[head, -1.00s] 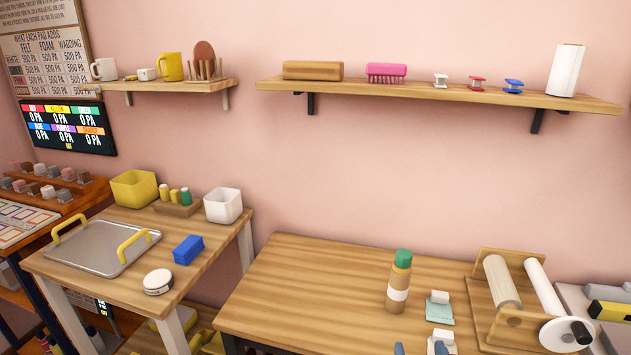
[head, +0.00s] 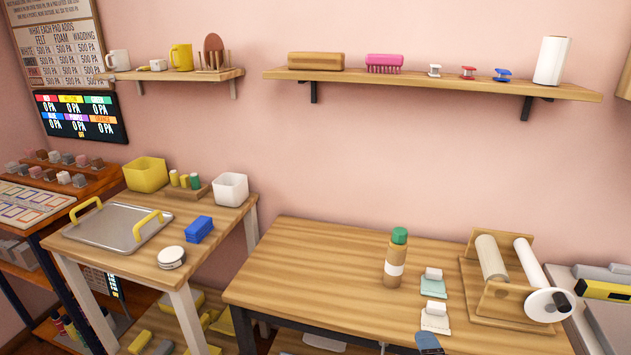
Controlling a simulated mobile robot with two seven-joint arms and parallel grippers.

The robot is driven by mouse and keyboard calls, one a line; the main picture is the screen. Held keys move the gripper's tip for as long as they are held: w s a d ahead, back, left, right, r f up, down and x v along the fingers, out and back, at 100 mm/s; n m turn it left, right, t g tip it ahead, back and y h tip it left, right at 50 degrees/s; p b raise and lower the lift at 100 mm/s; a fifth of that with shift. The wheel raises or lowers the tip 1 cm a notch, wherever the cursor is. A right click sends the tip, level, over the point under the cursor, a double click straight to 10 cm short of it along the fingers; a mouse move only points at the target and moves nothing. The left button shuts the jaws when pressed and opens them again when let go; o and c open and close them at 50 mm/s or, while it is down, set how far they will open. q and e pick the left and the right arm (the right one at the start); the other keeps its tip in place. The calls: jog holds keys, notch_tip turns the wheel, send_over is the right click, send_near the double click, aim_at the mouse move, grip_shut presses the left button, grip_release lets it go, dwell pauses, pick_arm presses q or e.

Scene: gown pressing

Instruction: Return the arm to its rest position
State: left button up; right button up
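At the bottom edge of the head view, two blue-grey fingertips show over the front of the work table (head: 300,275), one clearer than the other. I take them to be my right gripper (head: 407,348). They stand apart with nothing visible between them. Its arm is out of frame below. A white block on a pale card (head: 435,319) lies just beyond the clearer fingertip, and I see no contact. My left gripper is not in view.
A green-capped bottle (head: 396,258), a white block on a green pad (head: 433,283) and a wooden roller stand (head: 505,285) occupy the table's right part. Its left part is clear. A side table (head: 130,268) holds a metal tray (head: 100,232) and a blue block (head: 198,229).

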jog(key=s+d+f+m+g, duration=0.2)
jog(key=s+d+f+m, duration=0.1)
jog(key=s+m, duration=0.5)
jog(key=s+d+f+m+g, duration=0.3)
jog(key=s+f+m, duration=0.2)
jog(key=s+m, duration=0.4)
jog(key=s, duration=0.4)
jog(key=shift+s+f+m+p, duration=0.25)
jog(key=shift+s+m+p, duration=0.05)
jog(key=shift+p, duration=0.05)
